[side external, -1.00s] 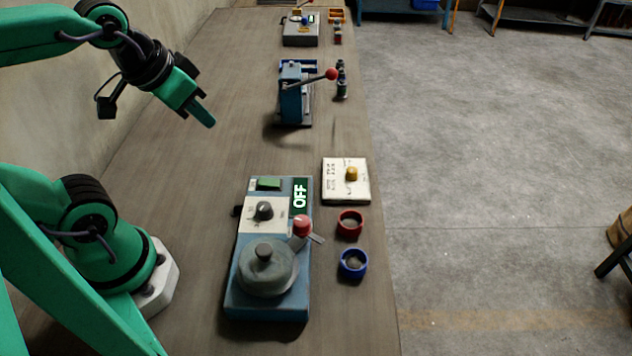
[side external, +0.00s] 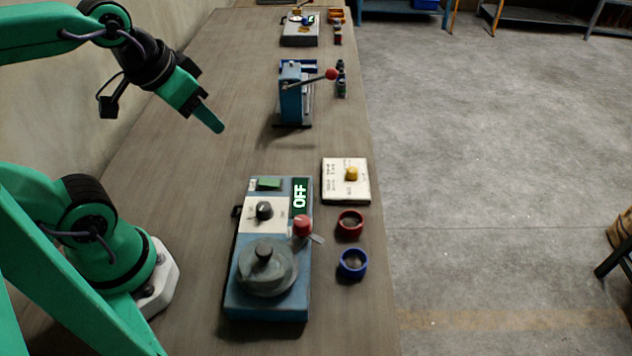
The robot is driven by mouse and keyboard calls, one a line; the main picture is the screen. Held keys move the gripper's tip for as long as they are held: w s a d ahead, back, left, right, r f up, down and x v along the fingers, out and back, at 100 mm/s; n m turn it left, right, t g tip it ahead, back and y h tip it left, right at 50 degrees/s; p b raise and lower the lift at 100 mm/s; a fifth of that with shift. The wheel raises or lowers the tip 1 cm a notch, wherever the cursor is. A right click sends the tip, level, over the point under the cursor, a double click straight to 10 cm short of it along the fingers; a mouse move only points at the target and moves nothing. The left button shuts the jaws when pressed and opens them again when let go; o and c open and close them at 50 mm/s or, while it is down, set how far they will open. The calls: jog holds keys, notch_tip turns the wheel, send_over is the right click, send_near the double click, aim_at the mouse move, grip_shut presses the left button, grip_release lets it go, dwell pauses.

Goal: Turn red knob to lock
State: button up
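The red knob (side external: 302,226) sits at the right edge of the blue machine (side external: 266,312), beside the round grey drum lid (side external: 266,268). A small pale lever sticks out from under the knob to the lower right. The machine's display (side external: 300,195) reads OFF. A black dial (side external: 264,210) and a green button (side external: 269,183) are on its panel. My gripper (side external: 213,122) is in the air at the upper left, well away from the knob and touching nothing. Its fingers are seen edge-on, so I cannot tell if they are apart.
Right of the machine are a red ring-shaped cup (side external: 349,224), a blue one (side external: 353,264) and a cream panel (side external: 334,194) with a yellow knob. A blue press (side external: 291,98) with a red-balled lever stands farther back. The bench between is clear.

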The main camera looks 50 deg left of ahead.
jog(key=shift+o, duration=0.7)
jog(key=shift+w+d+f+g, duration=0.15)
jog(key=shift+w+d+g, duration=0.2)
jog(key=shift+d, duration=0.2)
jog(key=n+g, duration=0.4)
jog(key=g, duration=0.1)
send_near(301, 220)
jog(key=shift+a+f, duration=0.1)
jog(key=shift+a, duration=0.35)
jog(key=shift+d+f+n, duration=0.3)
jog(key=shift+d+f, duration=0.05)
jog(key=shift+d, duration=0.15)
jog(key=shift+f, duration=3.9)
jog(key=c, duration=1)
